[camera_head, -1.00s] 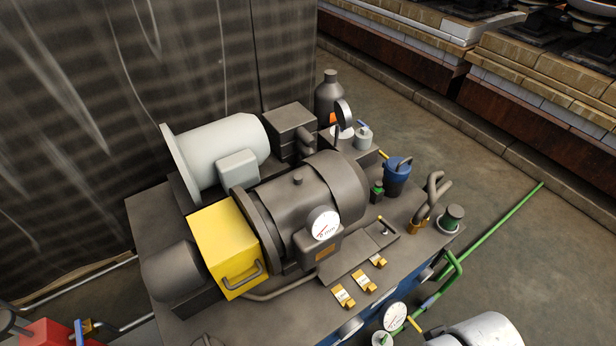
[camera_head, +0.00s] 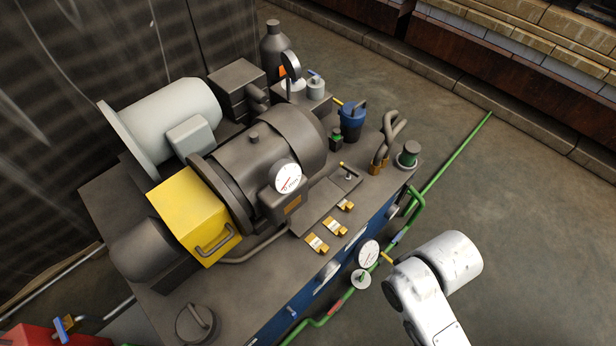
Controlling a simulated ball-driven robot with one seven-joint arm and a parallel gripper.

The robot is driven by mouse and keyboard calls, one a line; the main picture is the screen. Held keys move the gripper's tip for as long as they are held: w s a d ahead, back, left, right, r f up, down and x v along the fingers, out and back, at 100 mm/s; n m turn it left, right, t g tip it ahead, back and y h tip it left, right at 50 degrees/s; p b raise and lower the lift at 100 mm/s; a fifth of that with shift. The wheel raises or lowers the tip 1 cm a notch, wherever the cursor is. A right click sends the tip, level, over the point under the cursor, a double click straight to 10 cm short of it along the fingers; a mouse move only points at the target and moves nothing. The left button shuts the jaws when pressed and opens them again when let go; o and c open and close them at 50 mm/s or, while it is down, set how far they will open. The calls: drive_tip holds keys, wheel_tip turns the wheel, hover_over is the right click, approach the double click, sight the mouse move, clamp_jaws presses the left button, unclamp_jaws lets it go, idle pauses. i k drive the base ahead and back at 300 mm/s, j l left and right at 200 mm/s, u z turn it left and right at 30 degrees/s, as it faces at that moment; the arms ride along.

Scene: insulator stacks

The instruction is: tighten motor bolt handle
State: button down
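A grey motor (camera_head: 160,118) with a wide end flange lies on top of the machine bench, with a dark ribless motor-like drum (camera_head: 265,150) beside it. A yellow box (camera_head: 190,215) with a dark bar handle (camera_head: 217,243) on its front sits at the drum's left end. A round dark cap with a raised handle (camera_head: 198,322) sits at the bench's front left corner. I cannot tell which handle is the motor bolt handle. My gripper is out of view; only white links of my arm (camera_head: 430,285) show at the lower right, apart from the bench.
The bench top (camera_head: 160,293) also carries a round gauge (camera_head: 286,178), small yellow switches (camera_head: 334,227), a blue pot (camera_head: 352,121) and a dark bottle (camera_head: 276,52). Green pipes (camera_head: 415,200) run along its right side. Open floor (camera_head: 530,200) lies to the right.

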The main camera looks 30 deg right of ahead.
sight(349, 171)
drive_tip(key=i+j+z, duration=0.1)
drive_tip(key=i+z, duration=0.25)
drive_tip(key=i+j+z, duration=0.35)
drive_tip(key=i+l, duration=0.1)
